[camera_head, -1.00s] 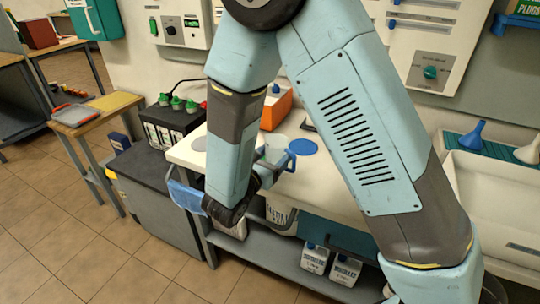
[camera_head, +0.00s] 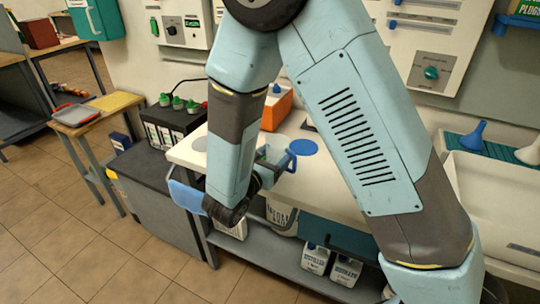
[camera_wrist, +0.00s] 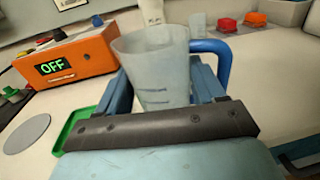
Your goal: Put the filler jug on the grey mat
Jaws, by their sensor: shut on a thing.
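The filler jug (camera_wrist: 155,62) is a translucent grey cup with a blue handle (camera_wrist: 222,60) on its right side in the wrist view. My gripper (camera_wrist: 163,92) is shut on it, with one blue finger at each side. The grey mat (camera_wrist: 27,133) is a flat round disc on the bench, left of the jug in the wrist view. In the head view it shows partly, left of my forearm (camera_head: 200,144). It looks bare.
An orange charger (camera_wrist: 65,62) reading OFF stands behind the grey mat. A green-edged item (camera_wrist: 78,127) lies between mat and jug. A battery with green caps (camera_head: 172,122) stands left of the bench.

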